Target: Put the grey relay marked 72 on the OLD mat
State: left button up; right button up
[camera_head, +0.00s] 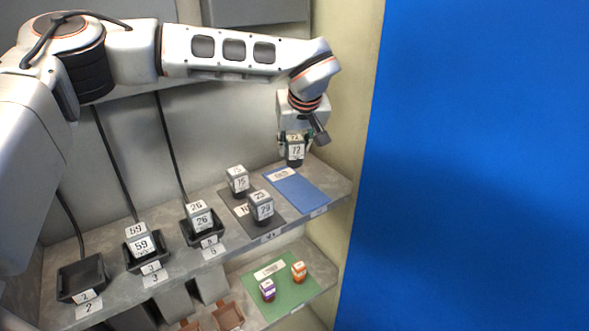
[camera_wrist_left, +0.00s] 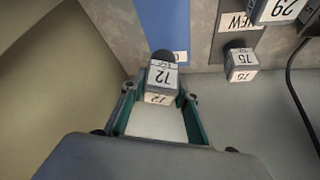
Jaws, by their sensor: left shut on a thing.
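The grey relay marked 72 (camera_head: 295,150) is held between the fingers of my left gripper (camera_head: 294,143), beyond the far edge of the blue mat (camera_head: 303,194). In the left wrist view the relay (camera_wrist_left: 161,78) sits between the green-edged fingertips of the gripper (camera_wrist_left: 158,97), in front of the blue mat's strip (camera_wrist_left: 165,25). The blue mat is bare apart from a white label, too small to read surely. I cannot tell whether the relay's dark base touches the shelf. My right gripper is not in view.
A dark mat (camera_head: 234,204), labelled NEW in the wrist view, holds relay 75 (camera_head: 238,180) and another relay (camera_head: 261,207). Black sockets (camera_head: 82,278) with cables stand to the left, two holding relays 59 and 26. A green mat (camera_head: 284,293) with two small items lies below.

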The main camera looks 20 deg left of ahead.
aim_at(295, 167)
pick_arm(q)
jog(key=shift+f, duration=3.3)
jog(key=shift+f, duration=0.2)
jog(key=o, duration=1.2)
jog(key=shift+c, duration=0.2)
jog(key=shift+r, duration=0.3)
jog(key=v, duration=1.1)
jog(key=shift+s+r, duration=0.2)
jog(key=shift+r, duration=0.15)
jog(key=shift+d, duration=0.2)
